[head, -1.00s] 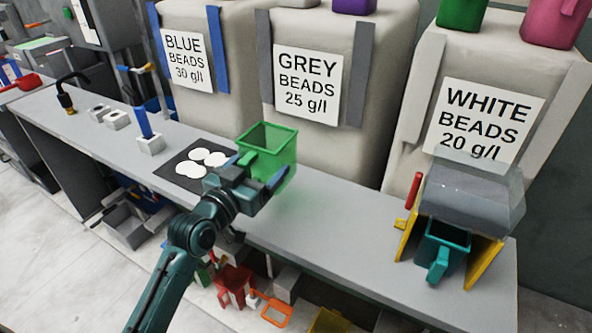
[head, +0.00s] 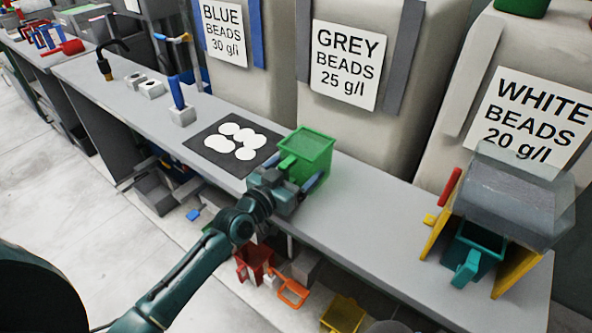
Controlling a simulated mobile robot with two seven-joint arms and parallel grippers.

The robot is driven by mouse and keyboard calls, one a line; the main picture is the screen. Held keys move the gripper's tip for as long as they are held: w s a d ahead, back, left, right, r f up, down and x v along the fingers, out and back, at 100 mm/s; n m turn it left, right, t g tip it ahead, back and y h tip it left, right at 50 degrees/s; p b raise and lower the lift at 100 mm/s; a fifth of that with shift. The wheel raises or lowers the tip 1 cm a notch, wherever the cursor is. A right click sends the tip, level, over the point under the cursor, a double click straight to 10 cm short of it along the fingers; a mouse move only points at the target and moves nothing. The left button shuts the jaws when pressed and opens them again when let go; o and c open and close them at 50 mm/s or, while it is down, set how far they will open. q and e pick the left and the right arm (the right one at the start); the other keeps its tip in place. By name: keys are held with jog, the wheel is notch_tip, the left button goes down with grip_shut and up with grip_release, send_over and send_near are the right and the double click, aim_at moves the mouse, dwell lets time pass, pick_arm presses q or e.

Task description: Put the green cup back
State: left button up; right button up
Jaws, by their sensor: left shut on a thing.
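The green cup (head: 312,146) is a translucent, square, open-topped cup with a handle. It is upright, at the front of the grey bench just right of the black mat. My left gripper (head: 287,178) is shut on the green cup from its front left side. I cannot tell whether the cup's base touches the bench. The gripper hides the cup's lower left part. My right gripper is not in view.
A black mat (head: 202,147) with several white discs lies left of the cup. A teal cup (head: 478,246) stands under a clear-hooded stand with yellow sides at the right. Bead bags line the back. The grey bench (head: 375,203) is clear between cup and stand.

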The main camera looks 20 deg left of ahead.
pick_arm(q)
jog(key=shift+r, duration=0.1)
jog(key=o, duration=0.5)
jog(key=shift+f, duration=0.25)
jog(key=o, duration=0.4)
jog(key=shift+r, duration=0.1)
jog(key=shift+r, duration=0.25)
jog(key=v, duration=1.1)
jog(key=s+d+f+g+y, duration=0.1)
jog(key=s+d+f+g, duration=0.2)
jog(key=s+f, duration=0.4)
jog(key=s+d+f+g+y, duration=0.1)
jog(key=s+d+f+g, duration=0.2)
jog(key=s+f, duration=0.3)
jog(key=shift+s+d+f+n, duration=0.3)
jog(key=shift+s+d+f, duration=0.1)
jog(key=shift+s, duration=0.6)
